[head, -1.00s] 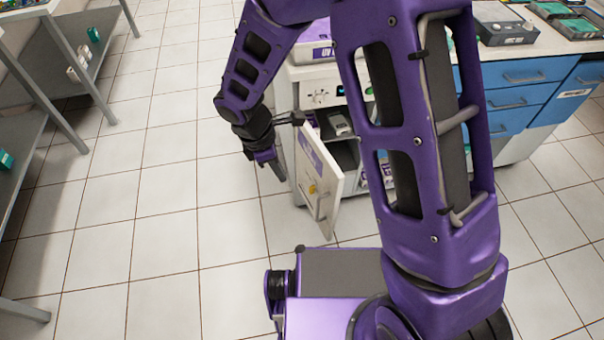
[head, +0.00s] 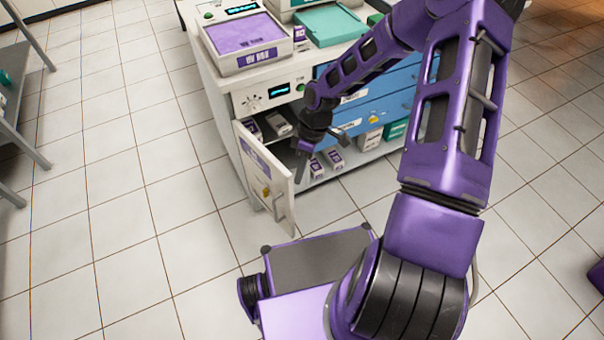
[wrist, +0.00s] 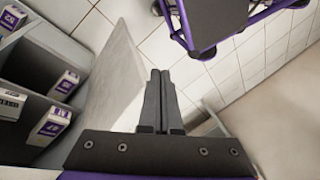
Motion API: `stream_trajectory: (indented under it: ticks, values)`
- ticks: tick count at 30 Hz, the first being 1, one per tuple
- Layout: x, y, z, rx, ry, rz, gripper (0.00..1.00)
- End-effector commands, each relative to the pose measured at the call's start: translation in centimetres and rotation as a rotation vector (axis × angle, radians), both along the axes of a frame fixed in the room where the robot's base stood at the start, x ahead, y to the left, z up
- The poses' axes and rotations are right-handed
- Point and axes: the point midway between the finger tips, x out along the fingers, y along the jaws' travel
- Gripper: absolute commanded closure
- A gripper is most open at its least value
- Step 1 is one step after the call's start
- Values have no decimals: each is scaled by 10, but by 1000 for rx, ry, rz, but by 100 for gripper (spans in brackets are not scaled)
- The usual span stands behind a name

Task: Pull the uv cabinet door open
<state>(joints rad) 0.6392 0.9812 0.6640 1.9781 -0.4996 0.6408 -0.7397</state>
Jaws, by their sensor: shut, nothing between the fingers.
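The UV cabinet (head: 242,92) stands in the upper middle of the head view. Its white door (head: 262,172) is swung well open toward me, with a purple label, a yellow sticker and a handle (head: 279,205) on its outer face. The wrist view shows the door's pale inner face (wrist: 112,85) left of the fingers. My gripper (head: 300,180) is shut and empty, on the inner side of the door in front of the opening. In the wrist view its fingertips (wrist: 158,75) point down beside the door. I cannot tell whether they touch it.
Small boxes (wrist: 52,122) and a grey device (head: 280,122) sit on the cabinet shelves. Blue drawers (head: 375,115) are to the right. A purple-lidded UV box (head: 245,40) stands on top. The tiled floor (head: 130,170) is clear on the left.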

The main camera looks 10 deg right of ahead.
Motion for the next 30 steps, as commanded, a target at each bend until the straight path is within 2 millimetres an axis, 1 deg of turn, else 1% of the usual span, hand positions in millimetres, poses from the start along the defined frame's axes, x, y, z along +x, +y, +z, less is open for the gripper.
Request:
stream_trajectory:
  ticks: [1, 5, 9, 12, 16, 19, 23, 26, 30]
  values:
    - [2, -12, 1, 34, 2, -58, 100]
    - [10, -39, 4, 131, -18, -206, 100]
    - [19, -71, 12, 227, -58, -354, 100]
    - [25, -90, 18, 276, -89, -432, 100]
    - [29, -105, 23, 312, -117, -490, 100]
    - [30, -107, 23, 322, -125, -505, 100]
    - [32, -100, 12, 323, -123, -505, 100]
    - [34, -89, -2, 323, -121, -502, 100]
    - [37, -71, -27, 323, -121, -502, 100]
